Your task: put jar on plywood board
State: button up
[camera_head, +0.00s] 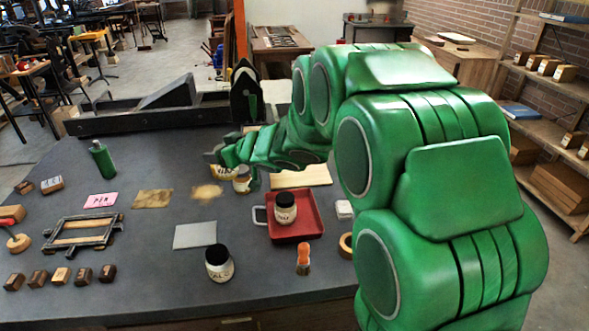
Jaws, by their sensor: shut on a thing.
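A jar (241,181) with a pale label is at my gripper (243,172), near the middle of the table. My gripper is shut on it; my green arm partly hides the fingers and the jar's top. I cannot tell whether the jar touches the table. A pale plywood board (303,178) lies flat just to the right of the jar, partly behind my arm. Another dark-lidded jar (285,208) stands in a red tray (309,226), and a third jar (218,264) stands near the front.
A green bottle (103,160) stands at the left. A metal frame (82,234), several wooden blocks, a grey plate (195,235) and an orange-topped item (303,259) lie around. A dark press (150,110) spans the back. My arm covers the right side.

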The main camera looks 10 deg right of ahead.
jog(key=w+d, duration=0.2)
jog(key=d, duration=0.9)
jog(key=w+d, duration=0.3)
jog(key=d, duration=0.9)
jog(key=shift+w+f, duration=6.65)
jog(key=shift+w, duration=0.25)
jog(key=shift+f, duration=0.15)
jog(key=o, duration=1.2)
